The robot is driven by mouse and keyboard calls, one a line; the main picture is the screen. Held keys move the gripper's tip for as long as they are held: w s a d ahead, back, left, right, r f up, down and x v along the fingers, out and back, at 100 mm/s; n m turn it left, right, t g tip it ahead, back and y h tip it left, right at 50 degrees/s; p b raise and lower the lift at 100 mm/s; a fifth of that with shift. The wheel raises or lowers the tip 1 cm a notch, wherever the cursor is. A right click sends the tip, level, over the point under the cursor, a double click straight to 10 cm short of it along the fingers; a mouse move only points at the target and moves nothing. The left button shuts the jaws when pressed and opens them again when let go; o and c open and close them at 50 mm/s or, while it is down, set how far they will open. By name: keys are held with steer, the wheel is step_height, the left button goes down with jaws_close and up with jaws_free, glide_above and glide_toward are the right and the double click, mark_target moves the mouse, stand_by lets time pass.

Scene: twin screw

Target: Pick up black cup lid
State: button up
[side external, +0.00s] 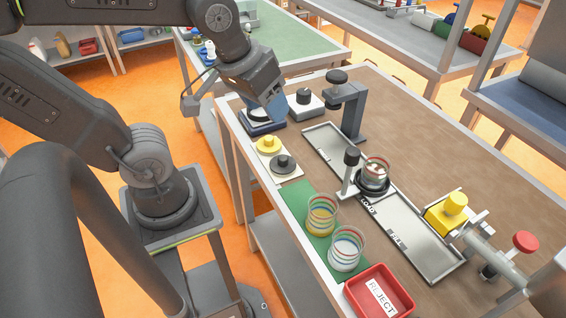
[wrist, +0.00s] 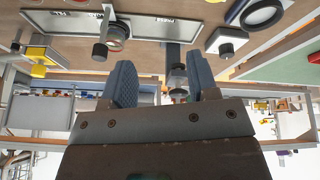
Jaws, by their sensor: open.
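The black cup lid (side external: 283,163) lies with a raised knob on a pale plate at the near left edge of the workbench, beside a yellow lid (side external: 268,145). My gripper (side external: 277,108) is open, above the bench's back left corner, beyond the lids and apart from them. Its two blue fingers show spread and empty in the wrist view (wrist: 162,82). I cannot make out the black lid in the wrist view.
A dark blue device (side external: 262,128) stands under my gripper, with a black-knobbed box (side external: 304,104) beside it. A grey press (side external: 349,110) is to the right. Striped cups (side external: 322,215) stand on a green mat near a red reject bin (side external: 380,292). The bench's right back is clear.

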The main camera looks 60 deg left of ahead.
mark_target(283, 157)
steer(key=w+a+f+n+g, duration=0.1)
steer(key=f+n, duration=0.4)
steer(key=w+a+f+n+g, duration=0.1)
steer(key=w+f+n+g, duration=0.1)
steer(key=f+n, duration=0.2)
steer(key=w+a+f+n+g+y, duration=0.1)
steer(key=w+f+n, duration=0.1)
steer(key=f+n, duration=0.3)
step_height(283, 157, down, 3)
steer(key=shift+f+n+g, duration=0.1)
steer(key=shift+n+g, duration=0.2)
steer(key=c, duration=1)
